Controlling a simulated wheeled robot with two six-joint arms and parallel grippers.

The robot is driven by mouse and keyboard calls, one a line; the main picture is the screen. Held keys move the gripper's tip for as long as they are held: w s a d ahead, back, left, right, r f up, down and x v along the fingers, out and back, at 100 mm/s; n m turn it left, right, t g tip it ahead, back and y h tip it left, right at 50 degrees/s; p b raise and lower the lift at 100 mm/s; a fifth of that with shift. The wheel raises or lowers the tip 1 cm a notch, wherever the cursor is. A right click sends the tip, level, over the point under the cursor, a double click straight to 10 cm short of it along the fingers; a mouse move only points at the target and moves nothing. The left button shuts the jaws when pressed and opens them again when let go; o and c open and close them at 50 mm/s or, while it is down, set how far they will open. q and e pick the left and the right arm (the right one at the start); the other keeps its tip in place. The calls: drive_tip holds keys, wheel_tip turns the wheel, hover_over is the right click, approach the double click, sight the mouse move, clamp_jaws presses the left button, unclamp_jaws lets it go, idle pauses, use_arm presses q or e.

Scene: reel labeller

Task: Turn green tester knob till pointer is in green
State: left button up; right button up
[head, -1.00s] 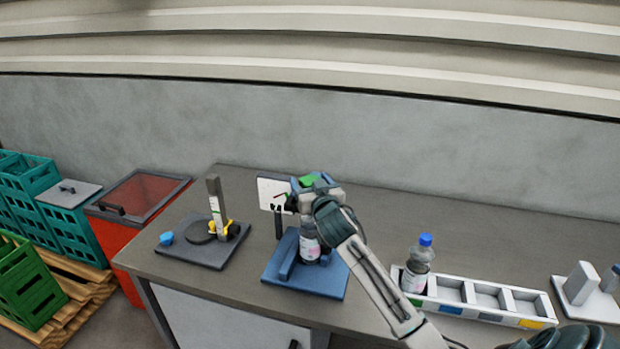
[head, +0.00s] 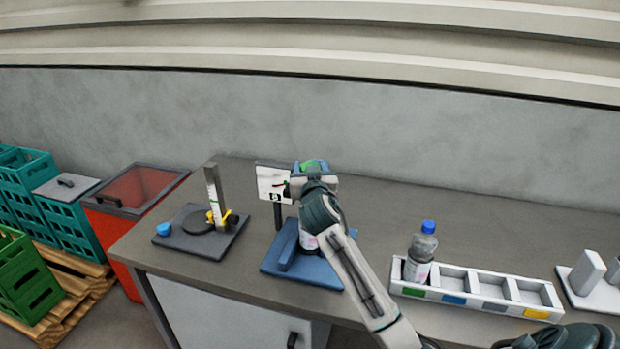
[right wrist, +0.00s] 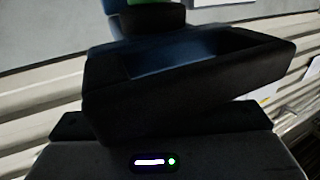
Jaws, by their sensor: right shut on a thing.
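The green tester knob (head: 312,165) is at the top of the tester, above its blue base (head: 300,272). A bit of green also shows at the top edge of the right wrist view (right wrist: 150,2). The white dial plate (head: 268,180) stands left of the gripper. It carries small dark, red and green marks; the pointer's exact place is too small to tell. A labelled bottle (head: 308,241) stands in the tester, partly behind my arm. My left gripper is not in view.
A dark stand with a turntable (head: 190,217) and a blue cap (head: 164,229) is at the left of the bench. A white tray (head: 480,287) with a blue-capped bottle (head: 420,255) lies at the right. Bare bench (head: 430,208) lies behind the tray.

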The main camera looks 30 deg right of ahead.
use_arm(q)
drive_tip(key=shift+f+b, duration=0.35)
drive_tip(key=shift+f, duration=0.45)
use_arm(e)
drive_tip(key=shift+m+g+h, duration=0.4)
drive_tip(key=shift+m+h, duration=0.1)
drive_tip(key=shift+h, duration=0.2)
drive_tip(key=o, duration=1)
drive_tip(key=shift+c, duration=0.2)
drive_tip(key=shift+s+a+f, duration=0.1)
drive_tip(key=shift+s+a, duration=0.1)
drive_tip(key=shift+s, duration=0.1)
use_arm(q)
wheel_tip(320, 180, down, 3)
drive_tip(key=b, duration=0.3)
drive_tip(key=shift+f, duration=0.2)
use_arm(e)
drive_tip(key=v, duration=1)
